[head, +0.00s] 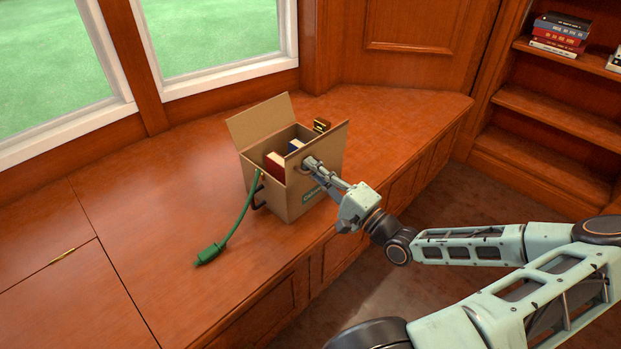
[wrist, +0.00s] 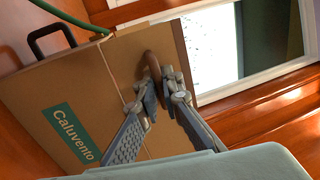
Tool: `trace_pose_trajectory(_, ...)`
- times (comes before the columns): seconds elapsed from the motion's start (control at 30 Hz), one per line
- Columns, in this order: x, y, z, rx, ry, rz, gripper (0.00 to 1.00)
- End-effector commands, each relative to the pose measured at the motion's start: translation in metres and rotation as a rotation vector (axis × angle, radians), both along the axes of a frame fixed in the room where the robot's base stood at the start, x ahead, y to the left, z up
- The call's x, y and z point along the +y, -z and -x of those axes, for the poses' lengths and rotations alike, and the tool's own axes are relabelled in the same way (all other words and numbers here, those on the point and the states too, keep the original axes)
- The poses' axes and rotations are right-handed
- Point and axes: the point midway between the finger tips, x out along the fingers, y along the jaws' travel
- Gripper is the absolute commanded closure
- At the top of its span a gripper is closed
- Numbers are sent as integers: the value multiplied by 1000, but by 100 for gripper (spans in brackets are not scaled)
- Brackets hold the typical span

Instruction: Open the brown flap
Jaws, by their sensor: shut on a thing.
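An open cardboard box (head: 300,205) with a green "Caluvento" label stands on the wooden bench. Its brown flap (head: 332,145) stands raised on the side facing my arm; in the wrist view the flap (wrist: 120,55) lies beyond a crease from the labelled wall. My gripper (head: 309,163) is at this flap, and in the wrist view its fingertips (wrist: 161,82) close around a small dark-brown rounded part (wrist: 152,65) on it. Whether that part is a tab or a hole edge is unclear. Another flap (head: 260,122) stands up at the far left of the box.
A red book (head: 275,165) and a blue one (head: 295,146) are inside the box. A green cord with a plug (head: 210,254) hangs out on the left, near a black handle (head: 258,194). A black-and-gold object (head: 321,125) is behind.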

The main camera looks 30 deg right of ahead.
Motion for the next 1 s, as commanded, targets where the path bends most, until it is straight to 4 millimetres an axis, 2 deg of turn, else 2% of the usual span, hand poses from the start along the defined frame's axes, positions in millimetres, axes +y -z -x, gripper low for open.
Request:
trace_pose_trajectory(0.03,0,13,1,-36,-1,-13,100)
trace_pose_trajectory(0.5,-5,22,15,-360,0,-132,100)
trace_pose_trajectory(1.0,-7,28,19,-499,0,-182,100)
